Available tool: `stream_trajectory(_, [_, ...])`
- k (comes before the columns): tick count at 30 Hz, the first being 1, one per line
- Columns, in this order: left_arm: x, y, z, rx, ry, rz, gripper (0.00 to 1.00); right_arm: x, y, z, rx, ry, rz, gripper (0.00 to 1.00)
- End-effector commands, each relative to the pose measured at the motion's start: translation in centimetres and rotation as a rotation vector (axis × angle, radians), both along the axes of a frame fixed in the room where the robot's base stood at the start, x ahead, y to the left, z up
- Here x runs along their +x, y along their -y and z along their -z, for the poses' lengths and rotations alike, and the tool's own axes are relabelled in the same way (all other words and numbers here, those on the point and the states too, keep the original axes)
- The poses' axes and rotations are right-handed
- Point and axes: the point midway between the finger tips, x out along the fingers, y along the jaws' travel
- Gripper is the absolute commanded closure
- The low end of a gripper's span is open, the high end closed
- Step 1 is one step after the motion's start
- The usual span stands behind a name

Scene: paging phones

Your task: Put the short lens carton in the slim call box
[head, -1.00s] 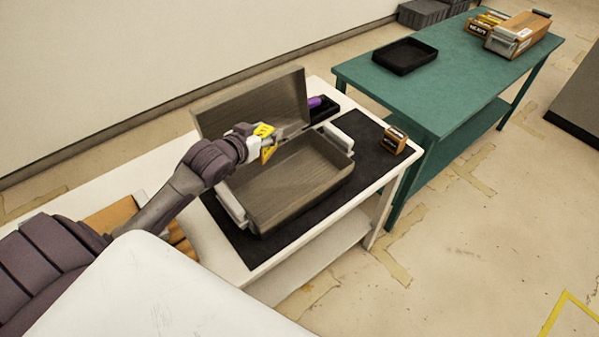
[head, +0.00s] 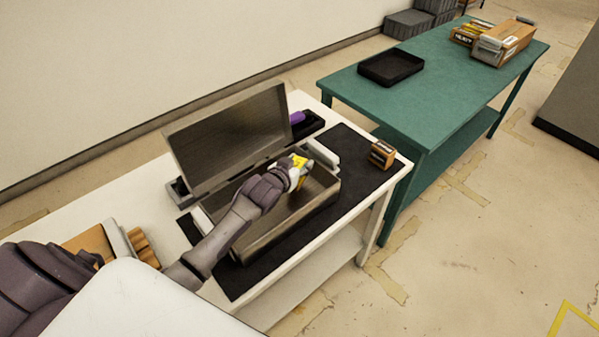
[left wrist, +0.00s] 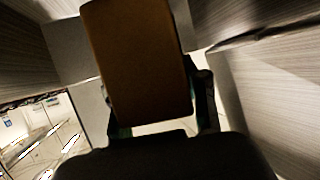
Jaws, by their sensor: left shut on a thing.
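The grey-brown, wood-grained box (head: 290,231), which I take for the slim call box, stands on a dark mat with its lid (head: 230,135) raised. My left gripper (head: 302,166) is at the box's opening, towards its right end. In the left wrist view it is shut on a plain brown carton (left wrist: 145,60), probably the short lens carton, with a finger on either side. Grained box walls show around it there. The held carton is mostly hidden in the head view, and I cannot tell whether it touches the floor of the box. My right gripper is out of view.
A small brown carton with a dark label (head: 382,154) stands on the mat's right end. A dark tray with a purple thing (head: 297,118) lies behind the box. The green table (head: 420,105) holds a black tray (head: 391,67) and a larger crate (head: 504,42).

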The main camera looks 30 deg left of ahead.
Motion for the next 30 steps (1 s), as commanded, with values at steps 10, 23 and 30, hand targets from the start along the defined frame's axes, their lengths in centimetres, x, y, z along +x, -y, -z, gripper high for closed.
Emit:
stream_trajectory(10, [0.3,0.2,3.8,0.001,-0.001,-0.001,0.91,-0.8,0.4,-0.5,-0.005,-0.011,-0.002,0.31])
stream_trajectory(23, [0.3,0.2,4.4,0.001,0.001,0.000,0.51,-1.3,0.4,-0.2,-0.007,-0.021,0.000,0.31])
stream_trajectory(30, [0.2,0.2,4.4,0.001,0.001,0.000,0.30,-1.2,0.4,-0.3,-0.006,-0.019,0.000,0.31])
